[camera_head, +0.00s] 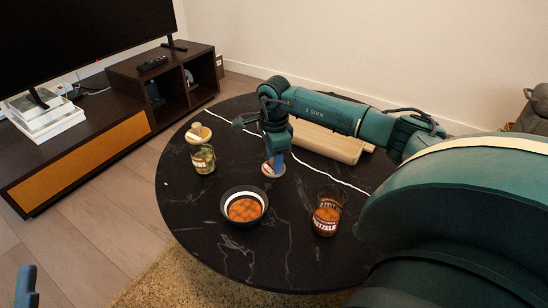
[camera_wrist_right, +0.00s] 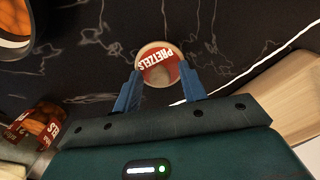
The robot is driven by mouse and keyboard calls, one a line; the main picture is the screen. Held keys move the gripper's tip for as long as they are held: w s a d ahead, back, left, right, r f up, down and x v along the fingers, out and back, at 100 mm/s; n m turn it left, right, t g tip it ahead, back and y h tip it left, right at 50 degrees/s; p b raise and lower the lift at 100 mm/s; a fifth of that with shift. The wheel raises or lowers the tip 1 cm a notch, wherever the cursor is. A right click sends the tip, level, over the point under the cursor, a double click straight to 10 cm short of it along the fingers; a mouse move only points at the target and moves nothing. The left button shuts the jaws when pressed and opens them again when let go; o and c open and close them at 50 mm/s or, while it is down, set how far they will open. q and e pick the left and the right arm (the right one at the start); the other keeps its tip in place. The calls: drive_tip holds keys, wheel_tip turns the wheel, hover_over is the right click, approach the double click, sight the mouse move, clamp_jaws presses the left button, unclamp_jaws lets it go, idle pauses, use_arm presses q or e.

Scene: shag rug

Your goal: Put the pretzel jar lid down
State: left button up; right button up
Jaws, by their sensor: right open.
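The pretzel jar lid (camera_head: 268,171), round with a red and white PRETZELS label, appears to lie flat on the black marble table. It also shows in the right wrist view (camera_wrist_right: 158,66). My right gripper (camera_head: 274,166) is over it, with its blue fingers open on either side of the lid's near edge (camera_wrist_right: 163,84). Whether a finger touches the lid is unclear. The pretzel jar (camera_head: 326,217) stands without a lid at the table's right front. A blue finger of my left gripper (camera_head: 26,284) shows at the lower left; the rest is out of frame.
A dark bowl (camera_head: 229,215) of orange-brown food stands in front of the lid. A pale wooden board (camera_head: 335,146) lies behind. The table's left front is clear.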

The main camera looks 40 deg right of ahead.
drive_tip(key=shift+r, duration=0.15)
drive_tip(key=shift+r+p, duration=0.3)
drive_tip(key=shift+r, duration=0.1)
wheel_tip(320, 180, up, 7)
drive_tip(key=p, duration=0.3)
use_arm(q)
drive_tip(key=shift+s+f+n+g+y+p, duration=0.3)
drive_tip(key=shift+f+n+g+y+p, duration=0.15)
drive_tip(key=shift+f+n+y, duration=0.45)
drive_tip(key=shift+s+f+n+g+y+p, duration=0.25)
drive_tip(key=shift+f+n+g+y+p, duration=0.2)
drive_tip(key=shift+f+y, duration=0.45)
use_arm(e)
drive_tip(key=shift+r, duration=2.15)
use_arm(q)
drive_tip(key=shift+f, duration=0.15)
